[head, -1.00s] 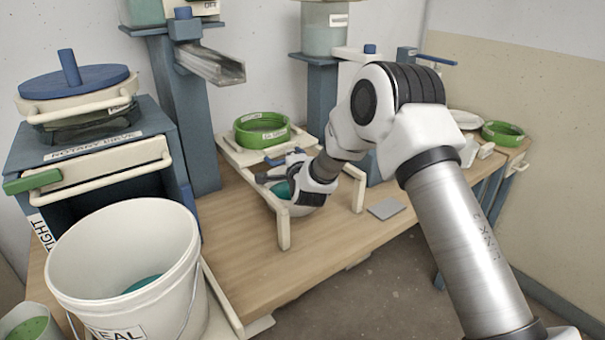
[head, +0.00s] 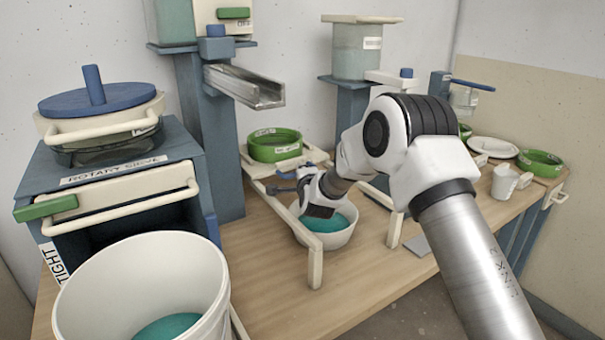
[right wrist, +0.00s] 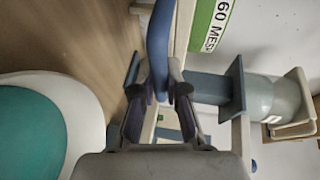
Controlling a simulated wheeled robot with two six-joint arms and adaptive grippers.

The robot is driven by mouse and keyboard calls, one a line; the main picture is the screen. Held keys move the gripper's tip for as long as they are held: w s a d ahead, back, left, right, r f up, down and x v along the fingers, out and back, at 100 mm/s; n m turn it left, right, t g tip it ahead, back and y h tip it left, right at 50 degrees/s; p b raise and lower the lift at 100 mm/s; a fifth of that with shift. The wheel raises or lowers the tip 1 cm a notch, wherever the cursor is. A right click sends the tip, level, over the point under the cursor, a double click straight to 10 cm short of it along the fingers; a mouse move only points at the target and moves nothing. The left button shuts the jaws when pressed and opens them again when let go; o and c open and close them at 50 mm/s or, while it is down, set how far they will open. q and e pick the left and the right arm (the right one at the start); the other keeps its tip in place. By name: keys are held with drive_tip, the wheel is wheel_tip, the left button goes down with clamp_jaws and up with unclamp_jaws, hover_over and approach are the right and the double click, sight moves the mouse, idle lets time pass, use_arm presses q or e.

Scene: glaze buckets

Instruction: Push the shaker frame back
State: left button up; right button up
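The shaker frame (head: 257,169) is a cream frame on rails over the wooden bench, with a green sieve ring (head: 275,146) in it. The sieve label reads 60 MESH in the right wrist view (right wrist: 210,25). My right gripper (head: 288,182) is at the frame's near side. In the right wrist view its fingers (right wrist: 160,88) close around a blue handle bar (right wrist: 157,40). A white bowl of teal glaze (head: 340,232) stands below the rails, partly hidden by my gripper; it also shows in the right wrist view (right wrist: 35,130). My left gripper is not in view.
A white bucket with teal glaze (head: 140,290) stands front left, before the rotary sieve box (head: 110,180). A metal chute (head: 245,87) hangs from a blue column behind the frame. A cup (head: 505,182) and another green ring (head: 540,163) sit at right.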

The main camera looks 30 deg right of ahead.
drive_tip(key=o, duration=0.4)
drive_tip(key=shift+o, duration=0.2)
drive_tip(key=shift+s, duration=0.1)
drive_tip(key=v, duration=1.1)
drive_tip(key=shift+s, duration=0.35)
drive_tip(key=shift+a+r, duration=0.1)
